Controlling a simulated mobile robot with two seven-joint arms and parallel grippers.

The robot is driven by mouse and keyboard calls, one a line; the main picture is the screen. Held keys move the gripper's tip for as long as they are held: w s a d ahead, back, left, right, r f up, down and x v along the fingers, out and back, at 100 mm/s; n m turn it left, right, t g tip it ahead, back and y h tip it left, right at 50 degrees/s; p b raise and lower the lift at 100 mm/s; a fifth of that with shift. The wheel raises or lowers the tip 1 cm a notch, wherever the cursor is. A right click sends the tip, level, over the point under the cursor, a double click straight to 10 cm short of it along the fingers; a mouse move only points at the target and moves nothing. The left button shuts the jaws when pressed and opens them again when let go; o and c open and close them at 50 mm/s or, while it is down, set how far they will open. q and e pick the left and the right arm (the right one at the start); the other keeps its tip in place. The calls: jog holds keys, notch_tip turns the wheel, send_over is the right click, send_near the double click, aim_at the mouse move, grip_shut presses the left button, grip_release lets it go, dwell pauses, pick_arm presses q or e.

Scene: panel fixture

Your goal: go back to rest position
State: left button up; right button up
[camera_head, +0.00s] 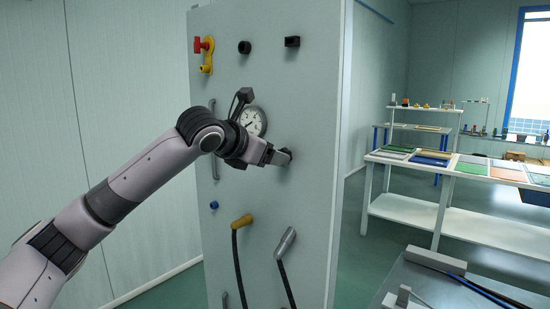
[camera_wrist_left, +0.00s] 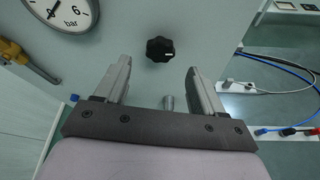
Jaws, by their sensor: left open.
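My left arm reaches in from the left in the head view, and its gripper (camera_head: 284,157) is at the front of the grey-green panel (camera_head: 270,90), just right of the round pressure gauge (camera_head: 253,121). In the left wrist view the left gripper (camera_wrist_left: 160,85) is open, with its two fingers apart and nothing between them. A black knob (camera_wrist_left: 160,49) with a white mark sits on the panel beyond the fingertips, apart from them. A grey cylindrical fitting (camera_wrist_left: 168,102) shows lower between the fingers. My right gripper is in neither view.
The panel carries a red-and-yellow switch (camera_head: 204,50), black fittings (camera_head: 244,47), a yellow-ended hose (camera_head: 241,222) and a grey-ended hose (camera_head: 286,242). A white table (camera_head: 480,172) with coloured panels stands at the right. A grey bench (camera_head: 440,285) is at the lower right. Floor lies between.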

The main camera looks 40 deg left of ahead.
pick_arm(q)
jog(key=shift+v, duration=1.05)
